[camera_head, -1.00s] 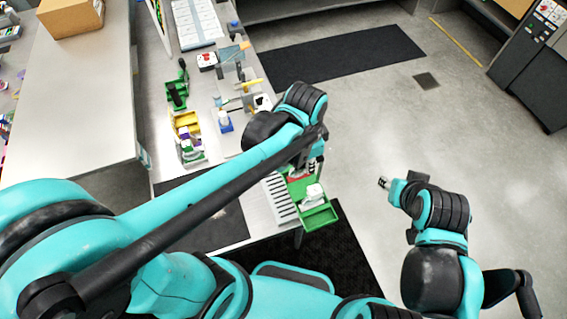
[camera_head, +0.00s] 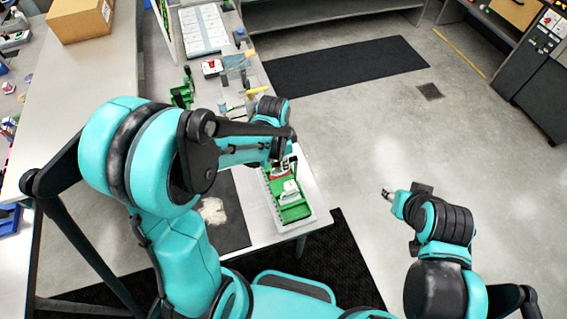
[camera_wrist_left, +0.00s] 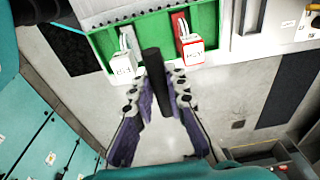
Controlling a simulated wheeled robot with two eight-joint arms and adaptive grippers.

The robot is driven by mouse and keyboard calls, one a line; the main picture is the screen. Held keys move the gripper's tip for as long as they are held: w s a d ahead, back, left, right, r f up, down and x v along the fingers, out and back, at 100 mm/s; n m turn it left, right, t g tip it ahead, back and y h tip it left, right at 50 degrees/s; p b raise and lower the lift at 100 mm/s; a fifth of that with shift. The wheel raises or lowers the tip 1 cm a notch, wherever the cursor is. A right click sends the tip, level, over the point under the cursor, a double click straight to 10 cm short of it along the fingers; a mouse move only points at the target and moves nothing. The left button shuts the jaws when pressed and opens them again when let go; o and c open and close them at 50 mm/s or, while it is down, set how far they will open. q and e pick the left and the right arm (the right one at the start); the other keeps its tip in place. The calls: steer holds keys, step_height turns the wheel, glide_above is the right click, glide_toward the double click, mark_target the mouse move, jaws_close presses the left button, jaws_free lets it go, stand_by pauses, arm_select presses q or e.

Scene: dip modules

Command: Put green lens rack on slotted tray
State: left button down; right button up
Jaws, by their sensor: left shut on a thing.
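The green lens rack (camera_head: 293,213) holds a white piece and a red-and-white piece. It lies over the white slotted tray (camera_head: 312,222) at the table's near right corner; I cannot tell whether it rests on it. My left gripper (camera_head: 280,168) is at the rack's far end. In the left wrist view the left gripper (camera_wrist_left: 160,108) is shut on the rack's dark handle (camera_wrist_left: 153,68), and the green rack (camera_wrist_left: 98,42) shows beyond with the tray's slots behind it. My right gripper (camera_head: 387,194) is over the floor at the right, too small to read.
A dark mat (camera_head: 228,225) with a pale crumpled patch lies left of the tray. Small tools and a green holder (camera_head: 182,92) stand farther back on the table. A cardboard box (camera_head: 80,20) is at the back left.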

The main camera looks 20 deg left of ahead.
arm_select(q)
steer(key=shift+w+f, duration=0.1)
steer(key=shift+f, duration=0.5)
steer(key=c, duration=1.5)
jaws_free()
steer(key=shift+f, duration=0.1)
steer(key=shift+c, duration=0.2)
